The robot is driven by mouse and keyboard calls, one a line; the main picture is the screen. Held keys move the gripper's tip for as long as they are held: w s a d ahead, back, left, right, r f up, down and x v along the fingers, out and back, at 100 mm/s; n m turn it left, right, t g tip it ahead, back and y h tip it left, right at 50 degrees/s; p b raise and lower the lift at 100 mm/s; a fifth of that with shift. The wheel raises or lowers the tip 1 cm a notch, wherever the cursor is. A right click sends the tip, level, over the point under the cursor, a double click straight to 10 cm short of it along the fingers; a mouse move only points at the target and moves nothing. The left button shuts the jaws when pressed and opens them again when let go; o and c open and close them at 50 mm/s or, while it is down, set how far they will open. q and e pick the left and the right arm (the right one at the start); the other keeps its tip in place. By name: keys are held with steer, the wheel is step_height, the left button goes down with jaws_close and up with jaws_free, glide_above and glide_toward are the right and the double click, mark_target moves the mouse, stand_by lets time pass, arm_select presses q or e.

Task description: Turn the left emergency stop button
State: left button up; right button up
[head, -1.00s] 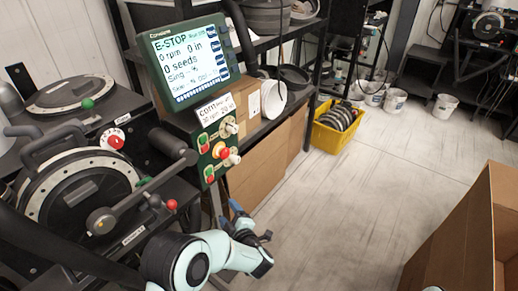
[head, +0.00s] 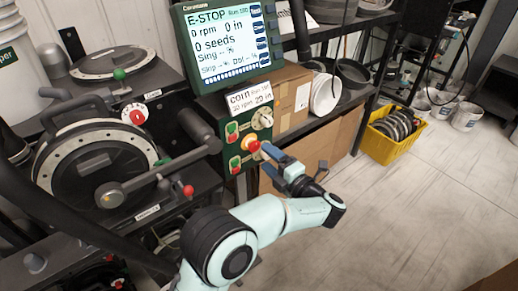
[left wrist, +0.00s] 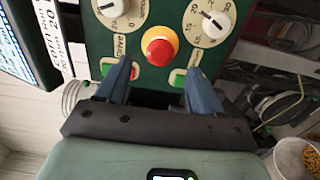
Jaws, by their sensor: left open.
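A red emergency stop button (head: 251,145) with a yellow ring is on the green control panel (head: 243,166), below the screen. It also shows in the left wrist view (left wrist: 160,45), just beyond the fingertips and centred between them. My left gripper (head: 265,158) is open and empty. Its two blue fingers point at the panel from the right in the head view, close to the button. In the left wrist view my left gripper (left wrist: 157,68) has its fingers apart, overlapping green and red switches below the button. No contact with the button is visible. My right gripper is out of view.
Dials (left wrist: 208,24) and green-red switches (head: 232,130) surround the button. The screen (head: 228,42) reads E-STOP. A black seed meter (head: 95,165) with a red-knobbed lever stands left. A yellow crate (head: 394,135) stands on the floor to the right, with open floor in front.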

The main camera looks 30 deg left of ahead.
mark_target(257, 148)
arm_select(q)
steer(key=shift+x, duration=2.75)
steer(key=c, duration=1)
